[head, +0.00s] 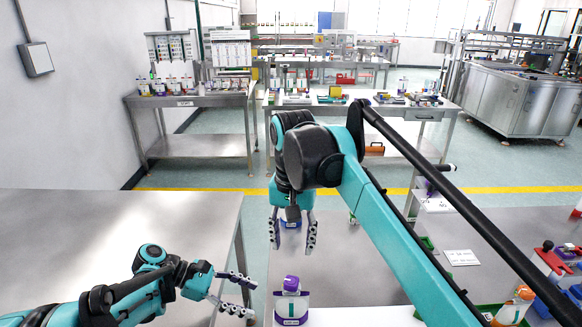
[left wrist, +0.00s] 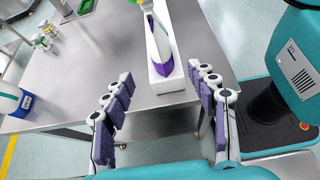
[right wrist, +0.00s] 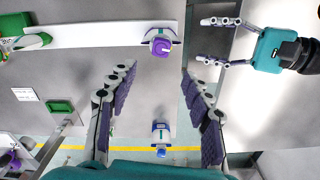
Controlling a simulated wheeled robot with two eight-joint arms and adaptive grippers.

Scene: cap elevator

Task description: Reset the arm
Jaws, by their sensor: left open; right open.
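My left gripper (head: 248,299) is open and empty, reaching in low from the left beside the bench. A white bottle with a purple cap (head: 291,303) stands upright just right of its fingertips, apart from them. In the left wrist view this bottle (left wrist: 160,45) stands on a white strip beyond the open fingers. My right gripper (head: 292,248) is open and points down, farther back over the right bench. A blue and white bottle (right wrist: 160,136) shows between its fingers in the right wrist view, apart from them. The purple-capped bottle (right wrist: 160,44) and left gripper (right wrist: 215,43) also show there.
A steel table (head: 100,225) is at the left, with a gap between it and the right bench (head: 345,262). A white strip (right wrist: 90,36) runs along that bench. An orange-capped bottle (head: 515,305), a white card (head: 461,257) and a red rack (head: 552,262) are at the right.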

